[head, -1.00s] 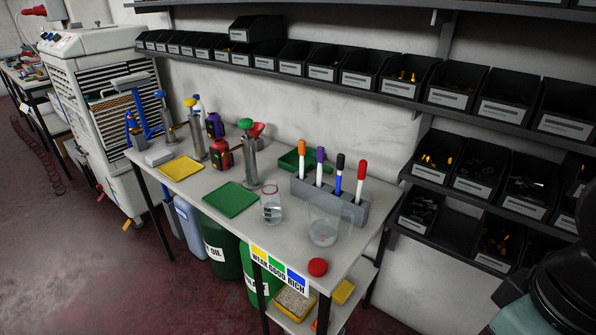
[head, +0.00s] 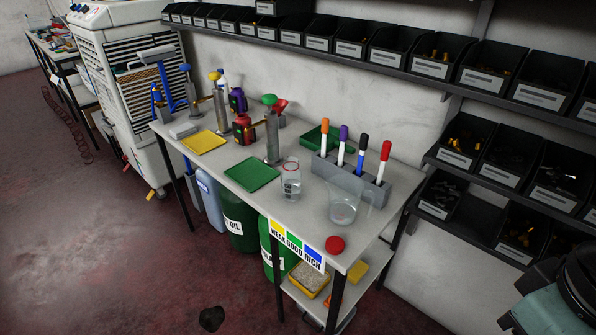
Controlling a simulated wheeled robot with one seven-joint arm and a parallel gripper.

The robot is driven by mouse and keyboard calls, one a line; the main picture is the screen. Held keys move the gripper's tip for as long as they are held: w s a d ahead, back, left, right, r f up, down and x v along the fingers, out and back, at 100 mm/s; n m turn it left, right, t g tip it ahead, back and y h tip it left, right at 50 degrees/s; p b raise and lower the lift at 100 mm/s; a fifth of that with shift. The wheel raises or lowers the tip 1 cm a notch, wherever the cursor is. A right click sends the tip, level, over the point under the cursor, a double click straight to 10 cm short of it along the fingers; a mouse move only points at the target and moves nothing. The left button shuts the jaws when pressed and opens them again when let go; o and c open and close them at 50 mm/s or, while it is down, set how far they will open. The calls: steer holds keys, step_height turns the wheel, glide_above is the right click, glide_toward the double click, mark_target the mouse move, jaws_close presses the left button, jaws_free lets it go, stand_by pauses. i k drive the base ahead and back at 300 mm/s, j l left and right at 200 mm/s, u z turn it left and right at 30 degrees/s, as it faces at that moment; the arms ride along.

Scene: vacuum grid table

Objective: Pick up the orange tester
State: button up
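The orange tester (head: 324,144) is a white pen-like stick with an orange cap. It stands upright at the left end of a grey holder block (head: 344,181) on the workbench. Beside it in the same block stand a purple-capped (head: 341,145), a black-capped (head: 361,158) and a red-capped tester (head: 384,162). The lower end of the orange tester is hidden in the block. My gripper's fingers do not show; only a dark and teal part of my arm is at the lower right.
A clear jug (head: 343,208) and a glass beaker (head: 291,185) stand in front of the block, with a red lid (head: 335,245) near the bench edge. A green tray (head: 314,138) lies behind. Shelves of black bins (head: 476,137) are to the right. A small dark shape (head: 211,319) is on the floor.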

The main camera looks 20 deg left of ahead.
mark_target(325, 122)
steer(key=i+j, duration=0.1)
steer(key=j, duration=0.3)
steer(key=i+j, duration=0.15)
steer(key=j, duration=0.3)
steer(key=i+j, duration=0.1)
steer(key=j, duration=0.3)
steer(key=i+j, duration=0.15)
steer(key=j, duration=0.3)
steer(key=i+j+z, duration=0.1)
steer(key=j, duration=0.3)
steer(key=i+j, duration=0.1)
steer(key=j, duration=0.35)
steer(key=i+j, duration=0.1)
steer(key=j, duration=0.3)
steer(key=i+j, duration=0.1)
steer(key=j, duration=0.35)
